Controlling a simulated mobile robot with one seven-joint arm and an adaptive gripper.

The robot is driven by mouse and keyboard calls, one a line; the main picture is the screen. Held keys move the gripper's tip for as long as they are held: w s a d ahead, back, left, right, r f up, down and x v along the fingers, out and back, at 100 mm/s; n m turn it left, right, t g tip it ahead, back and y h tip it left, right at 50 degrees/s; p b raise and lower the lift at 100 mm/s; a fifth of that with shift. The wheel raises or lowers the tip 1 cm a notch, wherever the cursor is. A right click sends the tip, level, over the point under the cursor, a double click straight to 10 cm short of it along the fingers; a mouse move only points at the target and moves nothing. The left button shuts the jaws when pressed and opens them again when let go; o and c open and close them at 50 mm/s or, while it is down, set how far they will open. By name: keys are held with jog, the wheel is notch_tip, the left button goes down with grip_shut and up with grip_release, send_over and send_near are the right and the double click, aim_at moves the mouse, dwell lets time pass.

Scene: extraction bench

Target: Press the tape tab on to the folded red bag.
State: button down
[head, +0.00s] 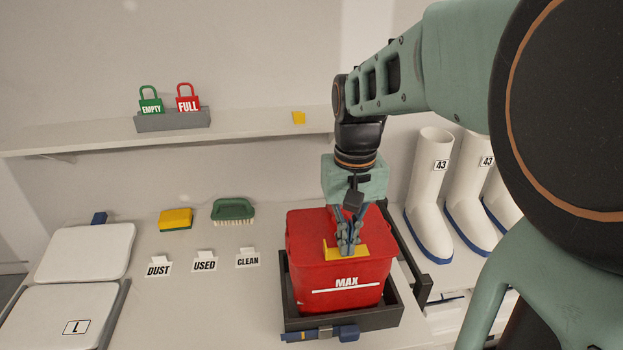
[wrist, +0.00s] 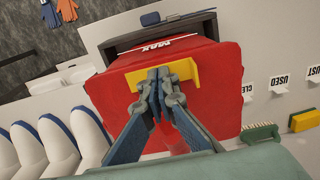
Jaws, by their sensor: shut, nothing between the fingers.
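The red bag (head: 322,282), with a white MAX line on its front, sits in a dark tray (head: 394,314) on the bench. A yellow tape tab (head: 331,251) lies across the top of the bag near its front edge. My gripper (head: 346,254) is shut and empty, pointing down with its fingertips at the tab. In the wrist view the fingertips (wrist: 158,76) overlap the middle of the yellow tab (wrist: 187,70) on the red bag (wrist: 222,95). I cannot tell how firmly they touch. The fingers hide part of the tab.
White boots (head: 428,190) stand right of the bag. Left on the bench are DUST, USED and CLEAN (head: 247,258) cards, a yellow sponge (head: 176,219), a green brush (head: 233,210) and white lidded boxes (head: 88,252). A shelf (head: 80,138) behind holds EMPTY and FULL tags.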

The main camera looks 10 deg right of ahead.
dwell(0.3)
notch_tip(320, 180, up, 7)
jog(key=p, duration=0.6)
dwell(0.4)
